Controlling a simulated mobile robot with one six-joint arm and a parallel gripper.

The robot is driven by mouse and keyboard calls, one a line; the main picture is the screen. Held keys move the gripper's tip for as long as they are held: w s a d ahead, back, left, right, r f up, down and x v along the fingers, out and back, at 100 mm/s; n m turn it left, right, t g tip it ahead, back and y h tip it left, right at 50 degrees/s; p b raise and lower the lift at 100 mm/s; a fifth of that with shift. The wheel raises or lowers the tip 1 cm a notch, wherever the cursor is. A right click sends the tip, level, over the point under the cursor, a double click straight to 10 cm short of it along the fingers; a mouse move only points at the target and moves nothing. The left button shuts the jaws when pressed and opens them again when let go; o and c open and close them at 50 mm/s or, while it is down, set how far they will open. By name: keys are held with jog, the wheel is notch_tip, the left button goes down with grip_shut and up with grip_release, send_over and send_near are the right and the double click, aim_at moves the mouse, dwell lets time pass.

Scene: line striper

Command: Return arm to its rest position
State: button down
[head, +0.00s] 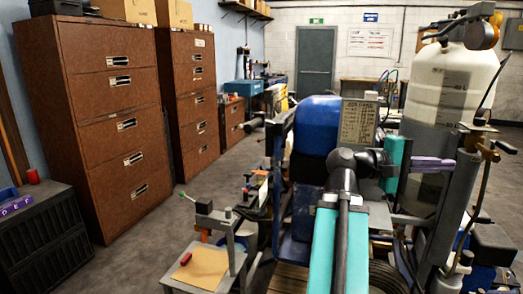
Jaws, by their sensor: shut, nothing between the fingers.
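My arm rises from the bottom centre, with teal links and dark grey joints, and is folded in front of the line striper. My gripper (452,165) appears as the slim purple part pointing right from the upper teal link. It is shut and empty, and it is in front of the white tank (448,85) in the picture. I cannot tell whether it touches anything. The line striper (318,125) has a blue tank and a label plate, and my arm hides part of it.
A small side stand (205,268) with a tan top and a red item (186,259) is at the lower left. Tall brown filing cabinets (112,110) and a dark crate (45,240) line the left. Clear floor (160,235) lies between. A grey door (315,62) is at the back.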

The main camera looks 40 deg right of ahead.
jog(key=w+a+f+n+t+p, duration=0.25)
jog(key=w+f+n+t, duration=0.4)
jog(key=w+f, duration=1.55)
jog(key=w+a+f+n+t+y, duration=0.1)
jog(key=w+a+f+n, duration=0.1)
jog(key=w+a+f, duration=0.35)
jog(key=w+a+f+n+t, duration=0.1)
jog(key=w+a+f, duration=0.15)
jog(key=f, duration=0.65)
jog(key=w+a+f+n+t+y, duration=0.1)
jog(key=w+a+f+n, duration=0.15)
jog(key=a+f, duration=0.35)
jog(key=s+a+f+n+y+p, duration=0.1)
jog(key=a+f+y, duration=0.1)
jog(key=a+f, duration=0.85)
jog(key=s+a+f+y+p, duration=0.1)
jog(key=s+a+f+y, duration=0.1)
jog(key=a+f, duration=0.85)
jog(key=s+a+f+m+g+y, duration=0.1)
jog(key=s+a+f+m+y, duration=0.2)
jog(key=s+a+f, duration=0.4)
jog(key=s+a+f+m+g+y, duration=0.2)
jog(key=s+a+f+m+y, duration=0.1)
jog(key=s+a+f, duration=0.4)
jog(key=shift+a+f+y, duration=0.7)
jog(key=shift+a+f, duration=0.65)
jog(key=shift+a, duration=0.9)
